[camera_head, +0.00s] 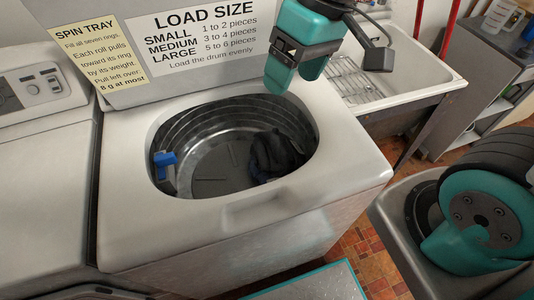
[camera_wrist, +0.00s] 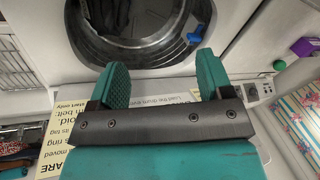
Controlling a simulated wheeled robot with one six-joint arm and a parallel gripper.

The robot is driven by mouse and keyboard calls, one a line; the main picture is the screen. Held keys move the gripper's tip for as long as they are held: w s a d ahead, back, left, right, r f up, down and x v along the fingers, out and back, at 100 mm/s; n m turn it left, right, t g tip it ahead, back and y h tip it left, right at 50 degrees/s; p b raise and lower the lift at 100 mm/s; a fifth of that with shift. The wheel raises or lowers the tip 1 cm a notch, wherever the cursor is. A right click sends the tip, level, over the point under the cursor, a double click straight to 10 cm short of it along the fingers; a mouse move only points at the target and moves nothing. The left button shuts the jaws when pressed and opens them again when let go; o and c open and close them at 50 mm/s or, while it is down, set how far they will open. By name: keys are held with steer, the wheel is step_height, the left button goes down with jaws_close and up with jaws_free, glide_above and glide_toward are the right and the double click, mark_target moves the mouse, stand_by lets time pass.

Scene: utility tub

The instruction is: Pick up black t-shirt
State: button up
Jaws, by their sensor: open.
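The black t-shirt (camera_head: 275,155) lies crumpled inside the round metal drum of the white top-loading machine (camera_head: 245,240), against the drum's right side in the head view. My gripper (camera_head: 292,77) is teal and hangs above the back right rim of the opening, clear of the shirt. In the wrist view its two fingers (camera_wrist: 164,75) are spread apart with nothing between them. Beyond them a round metal opening (camera_wrist: 140,55) shows at the top.
A small blue object (camera_head: 165,159) is at the drum's left wall. The raised back panel carries a load-size sign (camera_head: 200,38) and a yellow note (camera_head: 97,52). A white sink (camera_head: 400,75) stands to the right. Another white machine (camera_head: 45,150) adjoins on the left.

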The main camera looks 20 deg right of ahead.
steer(key=w+d+f+m+h+b, duration=0.1)
steer(key=w+d+f+m+b, duration=0.15)
steer(key=w+f, duration=0.45)
steer(key=w+d+f+m+h+b, duration=0.1)
steer(key=w+d+f+b, duration=0.15)
steer(key=w+f, duration=0.5)
steer(key=p, duration=0.2)
glide_above(277, 140)
steer(key=f, duration=0.8)
steer(key=d+f, duration=0.1)
steer(key=f, duration=0.3)
steer(key=shift+f, duration=0.35)
steer(key=shift+a+f+p, duration=0.15)
steer(key=shift+f, duration=0.9)
steer(key=shift+a+f+p, duration=0.2)
steer(key=shift+f, duration=0.8)
steer(key=shift+a+f+p, duration=0.15)
steer(key=shift+f, duration=0.9)
jaws_close()
